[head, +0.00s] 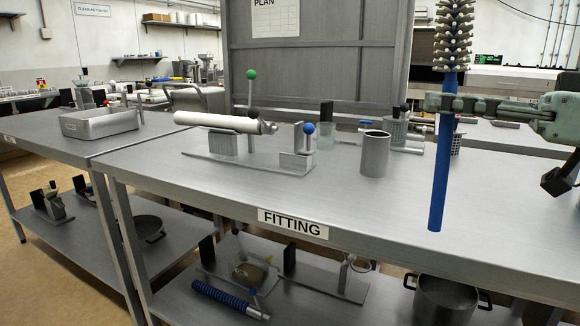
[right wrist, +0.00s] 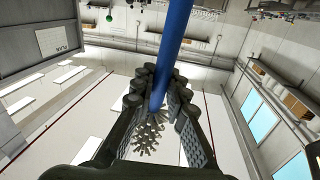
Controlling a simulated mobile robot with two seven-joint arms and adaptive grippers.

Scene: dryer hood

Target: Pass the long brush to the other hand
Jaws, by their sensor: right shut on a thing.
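The long brush (head: 440,165) stands upright in the head view, with a blue handle and a grey-blue bristle head at the top. My right gripper (head: 447,104) comes in from the right and is shut on the blue handle just below the bristles. My left gripper is in neither view.
A steel bench (head: 250,195) labelled FITTING spans the middle. On it are a fixture with a white cylinder (head: 220,122), a grey cup (head: 375,153) and a blue-knobbed block (head: 297,158). A pot (head: 445,297) and a blue ribbed tool (head: 225,297) lie on the lower shelf.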

